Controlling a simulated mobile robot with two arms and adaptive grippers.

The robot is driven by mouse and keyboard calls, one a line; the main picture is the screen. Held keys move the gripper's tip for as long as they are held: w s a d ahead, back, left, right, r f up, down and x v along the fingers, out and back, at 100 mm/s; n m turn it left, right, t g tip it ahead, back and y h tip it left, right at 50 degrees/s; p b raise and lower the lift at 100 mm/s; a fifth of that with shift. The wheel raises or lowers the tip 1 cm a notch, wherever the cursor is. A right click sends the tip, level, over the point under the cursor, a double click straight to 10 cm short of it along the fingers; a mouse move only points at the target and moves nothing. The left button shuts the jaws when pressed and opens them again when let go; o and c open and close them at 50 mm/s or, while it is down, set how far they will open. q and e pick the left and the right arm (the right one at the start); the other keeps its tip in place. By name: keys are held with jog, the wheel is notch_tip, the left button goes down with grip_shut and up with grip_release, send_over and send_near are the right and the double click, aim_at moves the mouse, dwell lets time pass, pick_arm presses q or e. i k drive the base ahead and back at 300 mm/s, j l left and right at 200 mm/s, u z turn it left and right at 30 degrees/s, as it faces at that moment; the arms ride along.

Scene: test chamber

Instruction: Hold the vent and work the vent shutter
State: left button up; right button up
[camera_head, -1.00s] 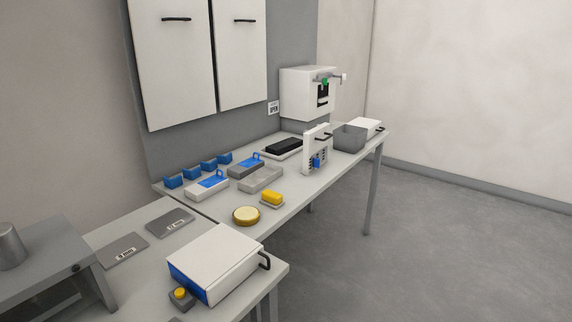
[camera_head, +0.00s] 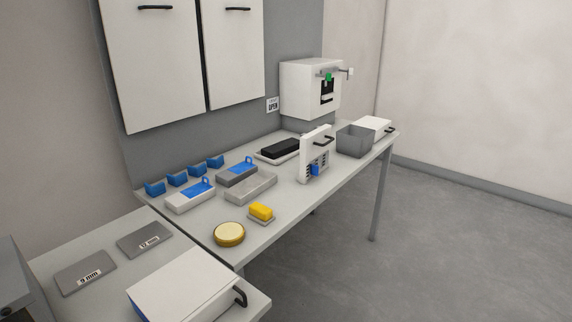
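The vent (camera_head: 315,153) is a white upright panel with a dark handle (camera_head: 323,141) at its upper right. It stands on the long grey table (camera_head: 285,205), right of its middle. Dark slots show low on its front, with a small blue shutter tab (camera_head: 315,170) among them. Whether the shutter is open or closed is too small to tell. Neither of my grippers is in view, and nothing touches the vent.
A grey bin (camera_head: 355,142) stands just behind and right of the vent. A yellow block (camera_head: 261,211) and a round gold-rimmed disc (camera_head: 229,234) lie near the front edge. A white box (camera_head: 185,285) stands on the nearer table. Open floor (camera_head: 450,240) lies to the right.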

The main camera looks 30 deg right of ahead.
aim_at(313, 170)
jog(key=i+l+u, duration=0.15)
jog(key=l, duration=0.55)
jog(key=i+l+u, duration=0.2)
jog(key=l, duration=0.5)
jog(key=i+l+u, duration=0.15)
jog(key=l, duration=0.55)
jog(key=l+u, duration=0.15)
jog(key=l, duration=0.6)
jog(key=i+l, duration=0.1)
jog(key=l, duration=0.9)
jog(key=i+l, duration=0.1)
jog(key=l, duration=0.9)
